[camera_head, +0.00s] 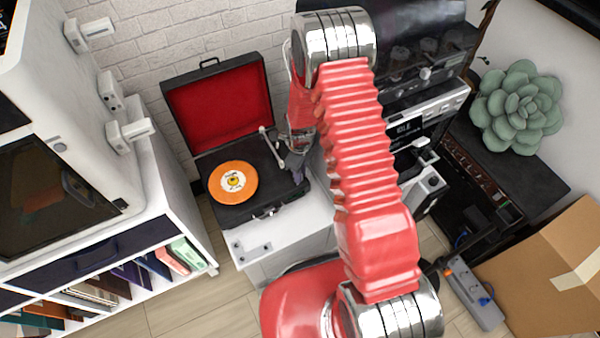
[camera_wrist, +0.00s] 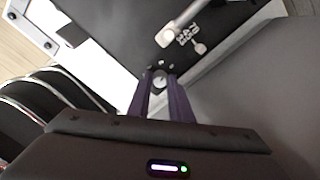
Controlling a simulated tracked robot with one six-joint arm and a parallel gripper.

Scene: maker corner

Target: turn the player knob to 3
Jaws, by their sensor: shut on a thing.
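The record player (camera_head: 228,205) stands open on a white cabinet, with its red-lined lid up and an orange record (camera_head: 233,182) on it. My gripper (camera_head: 298,172) is at the player's right front corner, partly hidden by my red arm. In the wrist view my gripper's (camera_wrist: 161,82) two dark purple fingers close around the small round player knob (camera_wrist: 160,79). The knob's face shows between the fingertips, with small pale marks on the dark deck around it. The numbers and the knob's exact setting are too small to read.
The tonearm (camera_head: 270,146) lies just left of my gripper, and its pale end (camera_wrist: 166,38) shows close above the knob in the wrist view. A 3D printer (camera_head: 60,200) stands at left, a green succulent (camera_head: 517,106) and a cardboard box (camera_head: 550,270) at right.

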